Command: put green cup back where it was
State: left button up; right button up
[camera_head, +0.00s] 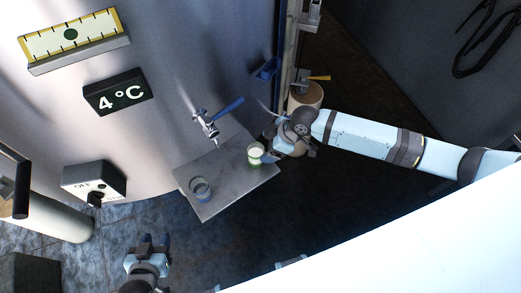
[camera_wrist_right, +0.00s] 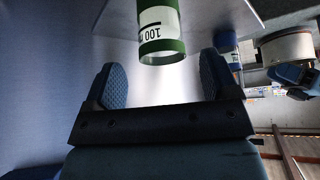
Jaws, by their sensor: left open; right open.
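The green cup (camera_head: 255,154), white inside, stands upright on the right part of a grey shelf (camera_head: 232,190) below a tap. It also shows in the right wrist view (camera_wrist_right: 161,30), with green bands and a white "100" label. My right gripper (camera_head: 269,154) is beside the cup, on its right. Its fingers are open, and the cup appears ahead of the gap between them; contact cannot be told. My left gripper (camera_head: 148,246) is open and empty, low in the head view, away from the shelf.
A blue-banded cup (camera_head: 200,189) stands on the shelf's left part. A tap (camera_head: 207,122) with a blue lever projects from the steel tank (camera_head: 170,50) above the shelf. A round container (camera_head: 305,95) is behind my right wrist. Dark floor lies right of the shelf.

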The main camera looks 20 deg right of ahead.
jog(key=v, duration=0.5)
jog(key=s+a+f+m+t+y, duration=0.1)
jog(key=s+a+f+m+t, duration=0.2)
jog(key=s+a+m+t, duration=0.25)
jog(key=s+d+f+m+t+h, duration=0.2)
jog(key=s+d+f+m+h, duration=0.1)
jog(key=s, duration=0.6)
jog(key=shift+s+d+f+m+t+h, duration=0.15)
jog(key=shift+d+f+m+t+h, duration=0.2)
jog(key=shift+d+f+m, duration=0.4)
jog(key=shift+d+r, duration=0.15)
notch_tip(320, 180, up, 2)
jog(key=shift+d+p, duration=0.1)
jog(key=shift+p, duration=0.8)
